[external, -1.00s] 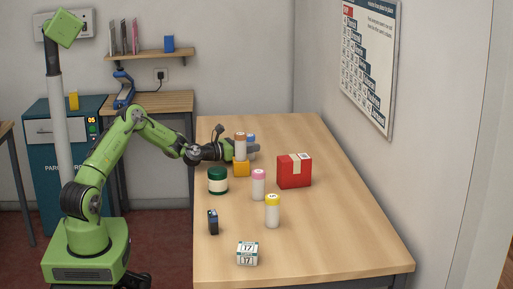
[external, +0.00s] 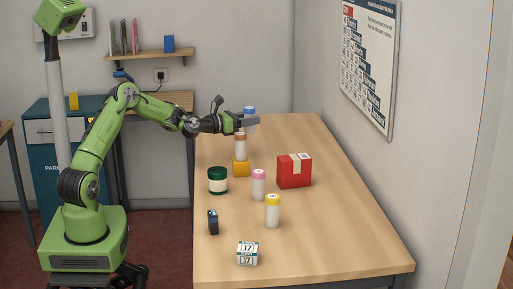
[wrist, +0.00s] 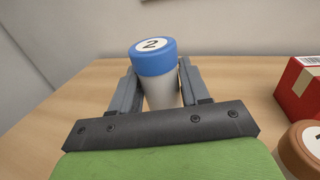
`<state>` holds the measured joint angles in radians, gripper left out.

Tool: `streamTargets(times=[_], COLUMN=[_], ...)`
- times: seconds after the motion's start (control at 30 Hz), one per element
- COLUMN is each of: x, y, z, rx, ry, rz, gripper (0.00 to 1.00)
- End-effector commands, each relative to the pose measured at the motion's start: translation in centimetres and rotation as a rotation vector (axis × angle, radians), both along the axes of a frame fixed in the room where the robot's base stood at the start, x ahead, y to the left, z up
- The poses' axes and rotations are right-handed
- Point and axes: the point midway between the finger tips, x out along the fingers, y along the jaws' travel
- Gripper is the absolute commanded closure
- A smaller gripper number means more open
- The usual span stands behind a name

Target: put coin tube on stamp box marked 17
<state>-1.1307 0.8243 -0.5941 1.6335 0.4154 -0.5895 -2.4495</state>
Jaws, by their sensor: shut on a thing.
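My gripper (external: 248,122) is shut on a white coin tube with a blue cap (external: 249,110). In the wrist view the tube (wrist: 160,90) stands upright between the two fingers, its cap marked 2. It is held above the far part of the counter. The stamp box marked 17 (external: 247,254), white with dark print, lies at the near end of the counter, well away from my gripper. Its top is bare.
A red parcel (external: 294,172) stands right of the pink-capped tube. The counter's (external: 340,235) right side is clear.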

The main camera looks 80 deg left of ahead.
Motion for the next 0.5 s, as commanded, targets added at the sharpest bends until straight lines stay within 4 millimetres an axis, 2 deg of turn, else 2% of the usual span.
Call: streamTargets(times=[0.13, 0.3, 0.5], x=[0.0, 0.0, 0.0], y=[0.0, 0.0, 0.0], z=[1.4, 5.7, 9.7], rx=[0.005, 0.006, 0.005], ry=[-0.005, -0.006, -0.006], rz=[0.000, 0.001, 0.001], gripper=[0.91, 0.91, 0.91])
